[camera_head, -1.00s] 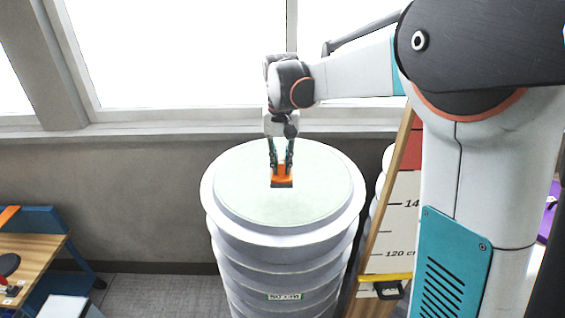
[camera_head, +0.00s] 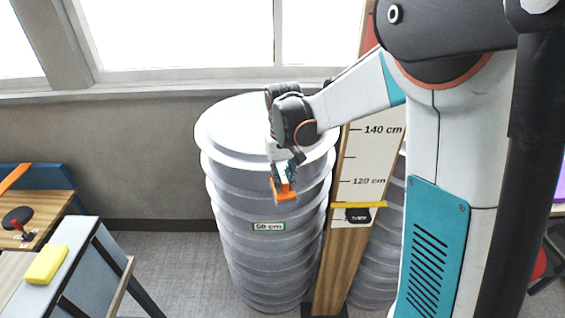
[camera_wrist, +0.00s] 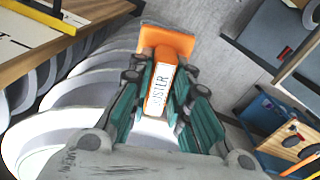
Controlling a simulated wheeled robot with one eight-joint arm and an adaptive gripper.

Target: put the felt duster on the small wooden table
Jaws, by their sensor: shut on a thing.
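The felt duster (camera_head: 284,190) is an orange block with a grey underside, in front of the ribbed mould stack in the head view. In the wrist view the duster (camera_wrist: 162,80) shows a white label with black letters. My gripper (camera_head: 284,174) is shut on it, with green-padded fingers on both sides, and holds it in the air, clear of the floor. At the left edge of the head view is a wooden tabletop (camera_head: 50,206) with a red-and-black tool (camera_head: 17,218) on it. I cannot tell whether this is the small wooden table.
The tall stack of pale round moulds (camera_head: 235,195) stands behind my gripper. A wooden height board (camera_head: 335,235) stands to its right. A grey-topped table (camera_head: 62,272) with a yellow block (camera_head: 46,264) is at the lower left. Open grey floor (camera_head: 180,265) lies between.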

